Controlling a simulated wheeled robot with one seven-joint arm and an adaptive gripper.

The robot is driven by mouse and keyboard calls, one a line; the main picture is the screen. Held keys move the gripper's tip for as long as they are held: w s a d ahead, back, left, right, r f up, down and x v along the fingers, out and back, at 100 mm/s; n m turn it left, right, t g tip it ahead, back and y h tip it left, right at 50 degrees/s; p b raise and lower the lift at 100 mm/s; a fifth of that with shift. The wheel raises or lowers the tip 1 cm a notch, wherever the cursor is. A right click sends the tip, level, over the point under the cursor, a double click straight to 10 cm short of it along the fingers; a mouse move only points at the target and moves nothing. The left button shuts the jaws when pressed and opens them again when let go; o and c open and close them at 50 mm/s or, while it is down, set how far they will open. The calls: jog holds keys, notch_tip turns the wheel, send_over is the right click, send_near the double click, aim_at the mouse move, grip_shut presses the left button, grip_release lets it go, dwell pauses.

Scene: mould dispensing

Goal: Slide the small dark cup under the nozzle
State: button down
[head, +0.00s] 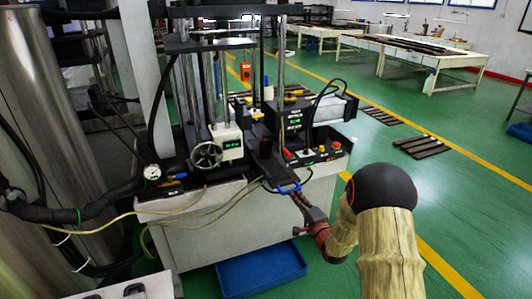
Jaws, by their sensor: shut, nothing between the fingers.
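My gripper (300,198) reaches up and left from the lower right to the front edge of the machine (215,215). Its fingers look closed and empty, with their tips close to a blue handle-like loop (289,189). I cannot tell whether they touch it. A dark, flat slide or channel (268,166) runs from this loop back into the machine. I cannot pick out the small dark cup with certainty against the black parts there. The nozzle is also not clear among the dark parts and rods above.
A handwheel (206,155) and a pressure gauge (152,172) are on the machine's left. A button panel (320,153) lies right of the slide. A blue bin (260,272) sits on the floor below. Hoses hang across the front. Green floor is open to the right.

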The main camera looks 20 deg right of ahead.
aim_at(287, 185)
dwell(0.4)
jog(key=shift+w+a+b, duration=0.15)
jog(key=shift+w+b, duration=0.45)
jog(key=shift+w, duration=2.65)
jog(key=shift+w+a+b, duration=0.1)
jog(key=shift+w+b, duration=0.45)
jog(key=shift+w, duration=3.5)
jog(key=shift+s, duration=0.1)
jog(key=shift+s+d+p, duration=0.1)
jog(key=shift+s+p, duration=0.35)
jog(key=shift+s, duration=2.95)
